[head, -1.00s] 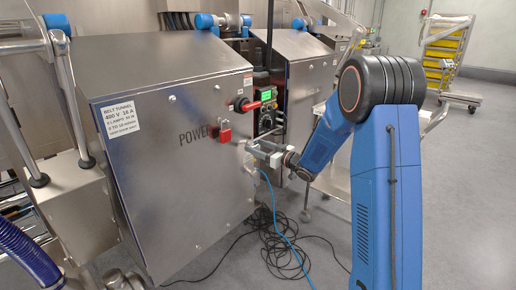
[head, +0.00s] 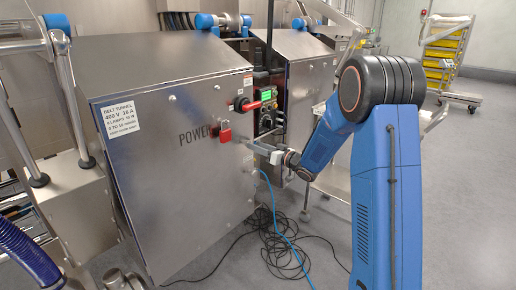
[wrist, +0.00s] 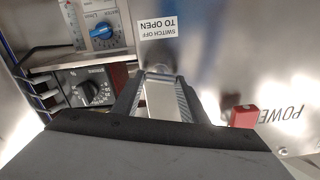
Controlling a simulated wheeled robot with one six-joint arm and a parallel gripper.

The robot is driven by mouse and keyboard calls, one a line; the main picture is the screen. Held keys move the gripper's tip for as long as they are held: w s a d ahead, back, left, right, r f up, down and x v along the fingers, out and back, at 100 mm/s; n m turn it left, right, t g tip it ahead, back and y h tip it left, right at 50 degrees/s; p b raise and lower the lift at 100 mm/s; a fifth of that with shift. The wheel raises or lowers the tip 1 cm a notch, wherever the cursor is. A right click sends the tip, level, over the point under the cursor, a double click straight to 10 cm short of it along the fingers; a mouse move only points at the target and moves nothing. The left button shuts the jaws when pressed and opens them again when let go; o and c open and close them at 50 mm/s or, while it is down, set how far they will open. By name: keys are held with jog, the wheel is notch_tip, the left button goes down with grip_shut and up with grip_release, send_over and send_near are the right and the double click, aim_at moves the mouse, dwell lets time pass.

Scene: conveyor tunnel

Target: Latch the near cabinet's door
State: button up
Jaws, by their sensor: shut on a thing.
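The near cabinet (head: 165,70) fills the left middle of the head view. Its steel door (head: 175,200) is marked POWER; I cannot tell whether it is flush all round. My gripper (head: 253,147) is at the door's right edge, below the red switch handle (head: 250,104). In the wrist view my gripper (wrist: 160,97) is shut on a pale latch handle (wrist: 161,103), with a rounded metal part (wrist: 157,58) beyond it. The handle's turn angle is hard to tell.
A control panel with knobs (head: 267,115) is just right of the door. Cables (head: 285,250) lie on the floor below. Open floor is at right.

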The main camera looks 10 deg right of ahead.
jog(key=shift+w+d+f+m, duration=0.1)
jog(key=shift+f+m, duration=0.05)
jog(key=shift+m, duration=3.55)
jog(key=shift+d+f+m, duration=0.1)
jog(key=shift+m, duration=3.6)
jog(key=o, duration=1)
jog(key=shift+o, duration=0.2)
jog(key=v, duration=1.7)
